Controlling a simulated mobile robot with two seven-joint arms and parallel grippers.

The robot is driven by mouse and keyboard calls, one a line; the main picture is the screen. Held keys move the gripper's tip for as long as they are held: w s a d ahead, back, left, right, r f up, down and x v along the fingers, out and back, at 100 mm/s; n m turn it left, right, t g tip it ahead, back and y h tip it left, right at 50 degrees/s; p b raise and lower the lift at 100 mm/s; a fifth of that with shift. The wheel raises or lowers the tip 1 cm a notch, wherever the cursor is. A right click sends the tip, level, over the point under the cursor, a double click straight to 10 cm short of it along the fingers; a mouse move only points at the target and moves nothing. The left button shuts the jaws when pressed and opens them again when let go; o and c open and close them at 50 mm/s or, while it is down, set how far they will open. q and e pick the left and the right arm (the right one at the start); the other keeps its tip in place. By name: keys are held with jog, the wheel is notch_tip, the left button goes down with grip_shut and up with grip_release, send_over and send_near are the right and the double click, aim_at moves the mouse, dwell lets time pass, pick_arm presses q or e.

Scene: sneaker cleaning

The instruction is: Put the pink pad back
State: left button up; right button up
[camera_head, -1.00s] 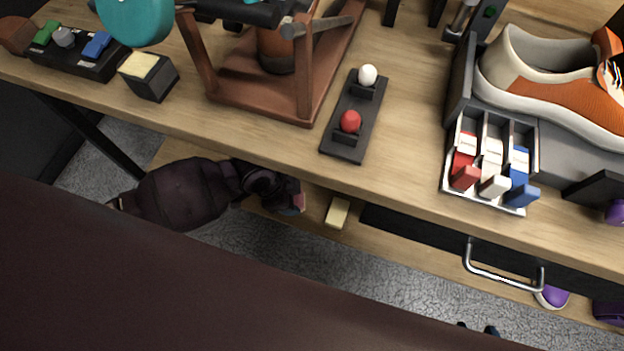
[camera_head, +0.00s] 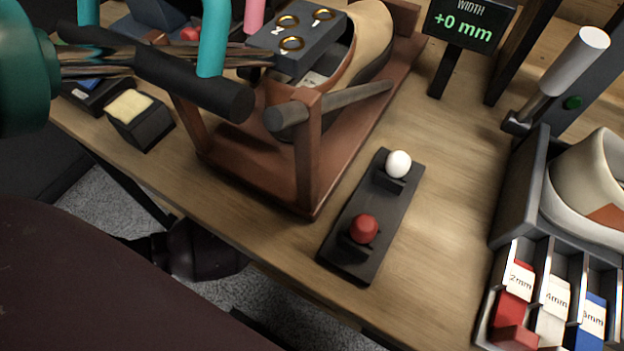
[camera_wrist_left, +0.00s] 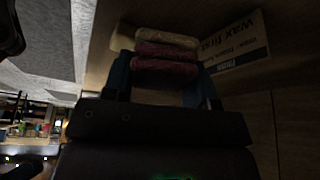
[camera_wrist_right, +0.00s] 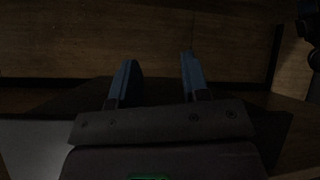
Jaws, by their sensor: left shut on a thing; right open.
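In the left wrist view my left gripper (camera_wrist_left: 164,80) is shut on the pink pad (camera_wrist_left: 165,68), which looks dark red-pink in the shade. A second pink band (camera_wrist_left: 165,51) lies just beyond it; I cannot tell whether it is a separate pad. A pale yellow pad (camera_wrist_left: 168,38) lies behind these. In the head view the tabletop hides my left gripper and the pads. My right gripper (camera_wrist_right: 157,75) is open and empty in its wrist view, in front of a dark wooden surface.
A printed card reading "Wax first" (camera_wrist_left: 236,45) is beside the pads. Above, the tabletop (camera_head: 445,200) carries a wooden stand (camera_head: 307,160), a black holder with red and white knobs (camera_head: 350,262), a yellow-topped block (camera_head: 130,106) and a compartment tray (camera_head: 488,300).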

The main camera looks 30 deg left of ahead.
pick_arm(q)
notch_tip(320, 180, down, 4)
jog(key=shift+s+r+b, duration=0.15)
jog(key=shift+r+b, duration=0.05)
jog(key=shift+b, duration=0.3)
jog(key=shift+f, duration=0.35)
notch_tip(320, 180, down, 3)
jog(key=shift+f+b, duration=0.2)
jog(key=shift+b, duration=0.7)
jog(key=shift+f, duration=0.45)
jog(key=shift+w, duration=0.25)
pick_arm(e)
jog(key=shift+w+d+m+t, duration=0.2)
jog(key=shift+w+m+t, duration=0.1)
jog(key=shift+t, duration=0.5)
jog(key=shift+s, duration=0.1)
